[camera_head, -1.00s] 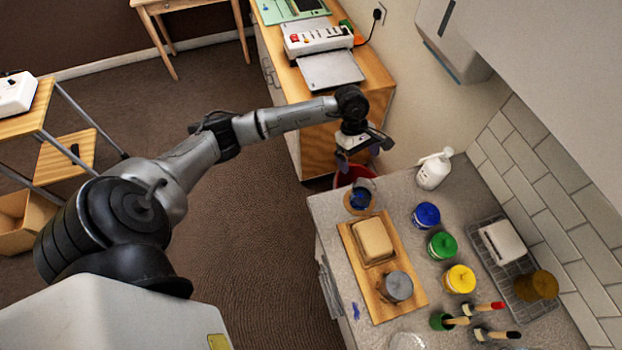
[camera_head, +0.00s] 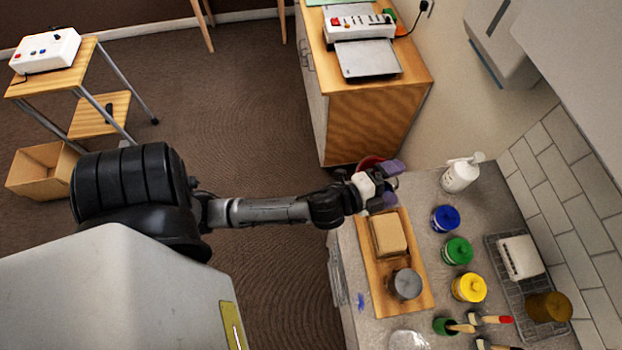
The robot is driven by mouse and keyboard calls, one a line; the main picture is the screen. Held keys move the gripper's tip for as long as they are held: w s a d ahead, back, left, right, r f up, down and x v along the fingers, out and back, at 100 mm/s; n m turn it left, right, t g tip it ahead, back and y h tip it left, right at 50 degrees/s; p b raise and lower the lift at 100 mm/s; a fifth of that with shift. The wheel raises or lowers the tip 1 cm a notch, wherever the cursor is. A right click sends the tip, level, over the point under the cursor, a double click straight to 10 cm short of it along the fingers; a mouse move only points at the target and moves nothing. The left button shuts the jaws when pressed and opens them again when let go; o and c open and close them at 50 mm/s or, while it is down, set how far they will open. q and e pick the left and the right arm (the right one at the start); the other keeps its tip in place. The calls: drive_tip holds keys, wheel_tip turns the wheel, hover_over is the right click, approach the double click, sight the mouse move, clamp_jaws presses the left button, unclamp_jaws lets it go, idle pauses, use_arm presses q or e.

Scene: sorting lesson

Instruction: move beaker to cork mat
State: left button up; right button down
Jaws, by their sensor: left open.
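My left gripper (camera_head: 390,184) is open above the far left corner of the grey counter, its purple fingers spread apart and pointing right. The beaker and the round tan cork mat are not visible now; my gripper and wrist cover the corner where they showed earlier. In the earlier view the beaker, with dark blue in it, appears on or over that mat. I cannot tell whether the beaker is between or below the fingers. My right gripper is not in view.
A wooden board (camera_head: 381,308) holds a tan block (camera_head: 388,236) and a grey round-topped piece (camera_head: 405,284). Blue (camera_head: 445,218), green (camera_head: 457,251) and yellow (camera_head: 469,288) jars stand right of it. A white bottle (camera_head: 460,174) stands behind, and a wire rack (camera_head: 505,275) at right.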

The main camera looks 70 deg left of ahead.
use_arm(q)
drive_tip(key=s+d+f+n+g, duration=0.1)
drive_tip(key=s+f+n+g, duration=0.2)
drive_tip(key=s, duration=0.4)
drive_tip(key=s+f+n+g, duration=0.4)
drive_tip(key=s+n+g, duration=0.1)
drive_tip(key=s+g, duration=0.1)
drive_tip(key=s+d+f+n+g, duration=0.1)
drive_tip(key=s+f+n+g, duration=0.3)
drive_tip(key=s, duration=0.5)
drive_tip(key=shift+d+g+h, duration=0.3)
drive_tip(key=shift+d, duration=0.05)
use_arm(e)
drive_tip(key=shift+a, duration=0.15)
use_arm(q)
drive_tip(key=shift+s+f, duration=0.1)
